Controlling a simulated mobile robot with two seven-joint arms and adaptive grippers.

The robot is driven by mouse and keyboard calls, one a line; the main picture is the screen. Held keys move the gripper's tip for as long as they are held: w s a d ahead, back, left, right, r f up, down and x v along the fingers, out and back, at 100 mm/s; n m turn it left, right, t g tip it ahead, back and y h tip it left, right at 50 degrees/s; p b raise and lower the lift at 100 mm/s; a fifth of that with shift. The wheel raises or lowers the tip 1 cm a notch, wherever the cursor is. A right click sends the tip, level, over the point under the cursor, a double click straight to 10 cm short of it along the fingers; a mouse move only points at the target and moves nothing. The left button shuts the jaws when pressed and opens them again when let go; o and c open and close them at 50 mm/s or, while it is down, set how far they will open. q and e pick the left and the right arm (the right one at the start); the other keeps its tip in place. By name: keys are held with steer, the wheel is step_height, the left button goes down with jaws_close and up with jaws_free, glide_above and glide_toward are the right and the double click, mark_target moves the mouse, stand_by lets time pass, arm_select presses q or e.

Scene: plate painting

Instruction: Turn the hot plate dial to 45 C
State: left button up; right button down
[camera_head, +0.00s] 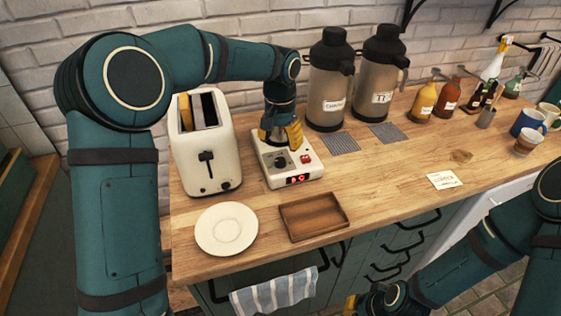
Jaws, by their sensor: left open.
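The hot plate (312,170) is a small white box on the wooden counter, just right of the toaster. Its dark round dial (281,162) is on the top, with a red switch (305,158) to its right. A red lit display (298,179) is on the front face; its digits are too small to read surely. My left gripper (284,142) points down over the back of the hot plate, just behind the dial, open with nothing seen in it. Contact with the dial cannot be told. My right gripper (356,303) is low at the bottom edge, in front of the cabinets, its fingers partly hidden.
A white toaster (207,160) stands close left of the hot plate. A white plate (226,229) and a wooden tray (314,216) lie in front. Two large dispensers (329,85) stand behind right. Sauce bottles (447,97) and mugs (526,124) are at right. The counter's middle is mostly clear.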

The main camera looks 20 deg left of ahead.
mark_target(280, 160)
arm_select(q)
step_height(280, 160, down, 7)
steer(key=shift+f+b, duration=0.1)
steer(key=shift+b, duration=0.5)
steer(key=shift+o, duration=0.2)
jaws_close()
